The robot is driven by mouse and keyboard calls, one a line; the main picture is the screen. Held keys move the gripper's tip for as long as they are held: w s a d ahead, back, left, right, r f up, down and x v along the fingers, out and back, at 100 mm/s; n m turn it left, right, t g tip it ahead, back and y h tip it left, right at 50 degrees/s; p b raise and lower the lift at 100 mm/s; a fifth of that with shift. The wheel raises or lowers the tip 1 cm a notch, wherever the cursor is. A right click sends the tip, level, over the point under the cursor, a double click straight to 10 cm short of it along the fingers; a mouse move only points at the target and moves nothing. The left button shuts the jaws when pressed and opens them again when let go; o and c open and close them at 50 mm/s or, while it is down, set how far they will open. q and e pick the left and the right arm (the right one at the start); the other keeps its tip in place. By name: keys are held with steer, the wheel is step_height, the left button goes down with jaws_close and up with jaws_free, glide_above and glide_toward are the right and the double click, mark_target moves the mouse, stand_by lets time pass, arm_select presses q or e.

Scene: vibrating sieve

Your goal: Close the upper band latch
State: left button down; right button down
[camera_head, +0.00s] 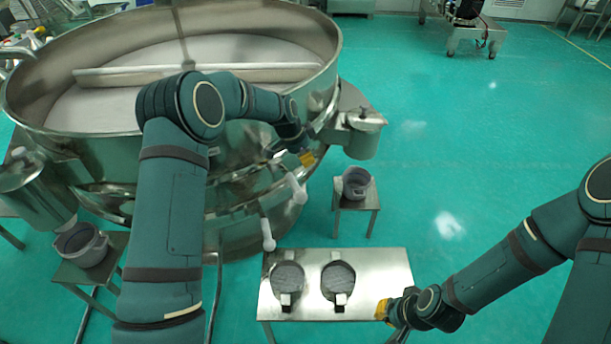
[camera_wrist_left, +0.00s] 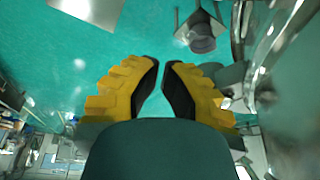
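The upper band latch has a white handle (camera_head: 297,188) on the right front side of the large steel sieve (camera_head: 120,160). A lower white handle (camera_head: 267,235) hangs nearer the table. My left gripper (camera_head: 306,158) is just above the upper handle, and no contact is clear. In the left wrist view its two yellow fingers (camera_wrist_left: 161,70) have a narrow gap between their tips, with bare floor showing through. It holds nothing. My right gripper (camera_head: 382,311) is by the right edge of the steel table. Its finger opening cannot be made out.
The steel table (camera_head: 385,270) carries two round sieve pans (camera_head: 339,278). A grey bucket (camera_head: 356,183) stands on a small stool right of the sieve; it also shows in the left wrist view (camera_wrist_left: 202,40). Another bucket (camera_head: 82,245) stands at left. The floor at right is open.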

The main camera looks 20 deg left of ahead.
mark_target(290, 180)
arm_select(q)
step_height(290, 180, down, 10)
steer(key=shift+a+f, duration=0.15)
steer(key=shift+f, duration=0.1)
stand_by(0.4)
steer(key=shift+s+b, duration=0.25)
steer(key=shift+b, duration=0.2)
steer(key=shift+s+a+m, duration=0.25)
steer(key=shift+m, duration=0.15)
